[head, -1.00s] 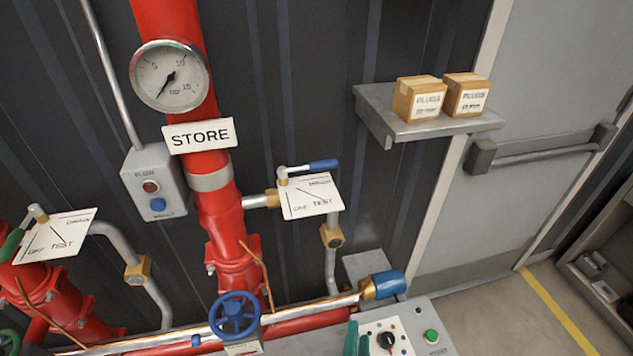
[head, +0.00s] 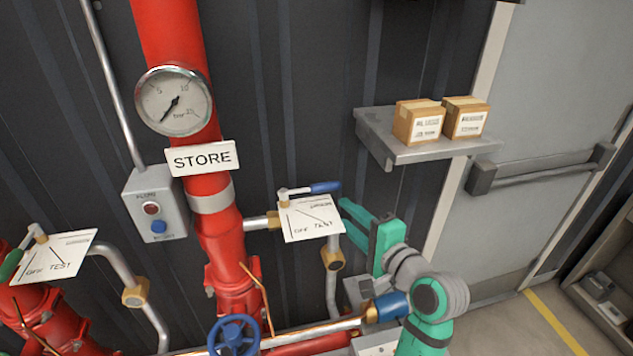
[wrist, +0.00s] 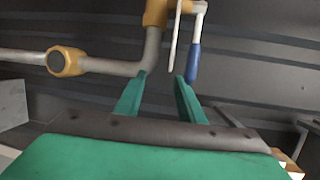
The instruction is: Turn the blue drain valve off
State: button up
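The blue drain valve has a small lever with a blue grip (head: 325,187) and a metal arm, pointing right along the top edge of its white label plate (head: 311,220). The plate shows a TEST mark; its smaller lettering is hard to read. My gripper (head: 343,208) is just right of and below the lever grip in the head view. In the wrist view my gripper (wrist: 160,77) has its two green fingers apart with nothing held between them. The blue grip (wrist: 193,63) shows just beyond the right fingertip; I cannot tell whether they touch.
A red STORE pipe (head: 222,235) with a gauge (head: 173,100) stands to the left. A grey shelf (head: 385,150) carrying two boxes (head: 440,120) is above my arm. A blue handwheel (head: 234,335) and a similar green-handled valve plate (head: 55,257) are lower left.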

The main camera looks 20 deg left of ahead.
aim_at(329, 189)
jog(key=shift+n+g+y, duration=0.4)
jog(key=shift+n+g, duration=0.2)
jog(key=shift+g, duration=0.3)
jog(key=r, duration=0.4)
jog(key=a+r, duration=0.1)
jog(key=r, duration=0.1)
jog(key=shift+s, duration=0.35)
jog(key=x, duration=1)
jog(key=shift+a, duration=0.3)
jog(key=shift+w+f, duration=0.1)
jog(key=shift+w, duration=0.05)
jog(key=shift+c, duration=0.6)
grip_shut()
